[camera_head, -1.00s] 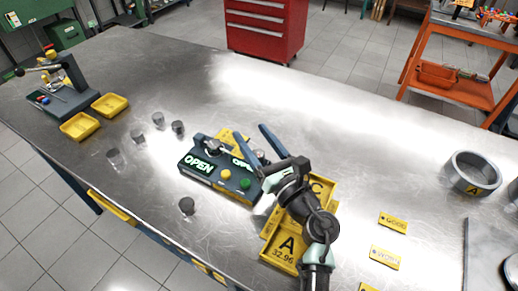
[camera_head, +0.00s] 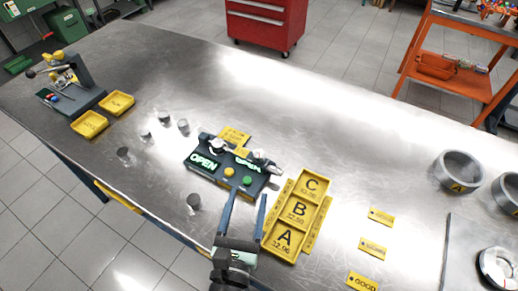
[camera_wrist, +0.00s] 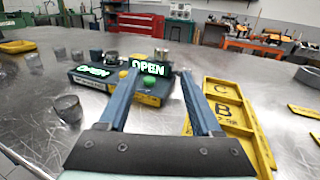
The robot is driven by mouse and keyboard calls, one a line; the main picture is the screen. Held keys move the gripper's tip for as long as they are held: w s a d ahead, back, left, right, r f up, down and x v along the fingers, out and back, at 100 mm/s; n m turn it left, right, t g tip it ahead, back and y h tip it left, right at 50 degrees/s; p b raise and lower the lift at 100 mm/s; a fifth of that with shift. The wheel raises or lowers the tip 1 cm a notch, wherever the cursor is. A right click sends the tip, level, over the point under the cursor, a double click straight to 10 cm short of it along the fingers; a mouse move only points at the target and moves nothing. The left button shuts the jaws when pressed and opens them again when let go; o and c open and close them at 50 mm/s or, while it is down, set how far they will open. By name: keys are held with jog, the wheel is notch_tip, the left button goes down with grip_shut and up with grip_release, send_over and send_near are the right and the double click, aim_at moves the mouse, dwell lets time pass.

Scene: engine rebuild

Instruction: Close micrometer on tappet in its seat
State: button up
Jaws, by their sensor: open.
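The micrometer station (camera_head: 232,165) is a dark block in the middle of the metal table. It has two lit green OPEN displays, a yellow button (camera_head: 229,171) and a green button (camera_head: 248,181). A round metal piece (camera_head: 217,146) sits at its back left; I cannot tell if it is a tappet in a seat. The station also shows in the wrist view (camera_wrist: 118,85). My gripper (camera_head: 249,193) is open and empty, in front of the station's right half. Its fingers frame the green button in the wrist view. Loose grey tappets (camera_head: 193,202) stand left of the station.
A yellow A/B/C tray (camera_head: 309,224) lies right of my gripper. Yellow tags (camera_head: 372,249) and metal rings (camera_head: 459,172) lie farther right. Two yellow bins (camera_head: 89,124) and a dark stand (camera_head: 87,88) are at the far left. The table behind the station is clear.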

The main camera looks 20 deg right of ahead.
aim_at(258, 161)
jog(key=p+x, duration=0.1)
jog(key=x, duration=1.1)
jog(key=shift+w+d, duration=0.25)
jog(key=shift+d, duration=0.05)
jog(key=shift+c, duration=0.3)
grip_shut()
